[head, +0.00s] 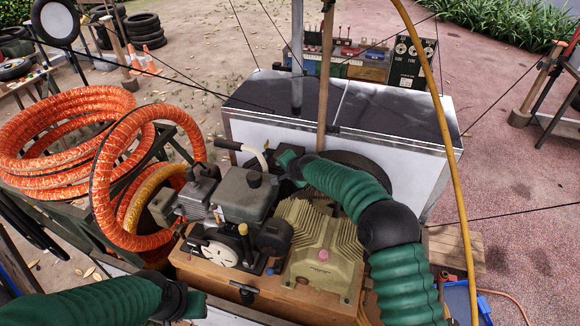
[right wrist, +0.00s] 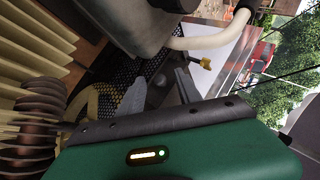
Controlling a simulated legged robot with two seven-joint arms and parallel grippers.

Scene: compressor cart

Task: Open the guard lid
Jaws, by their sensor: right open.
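The guard appears to be the black perforated mesh (right wrist: 128,70) behind the engine in the right wrist view. I cannot tell its lid edge or hinge. In the head view, a dark round part (head: 352,160), perhaps of this guard, shows behind my right arm. A small yellow knob (right wrist: 203,62) sits near the mesh. My right gripper (right wrist: 160,80) is open, its two grey fingers apart and pointing at the mesh; contact cannot be told. In the head view the right gripper (head: 284,160) is beside the engine's back end, fingers partly hidden. My left gripper (head: 194,303) is low at the front left, fingers not clear.
The engine (head: 245,195) and ribbed compressor block (head: 322,240) crowd the cart's wooden deck (head: 215,275). A pale hose (head: 256,156) curves close to my right gripper. Orange hose coils (head: 60,145) stand left, a metal-topped case (head: 390,110) behind, and a yellow hose (head: 450,170) hangs right.

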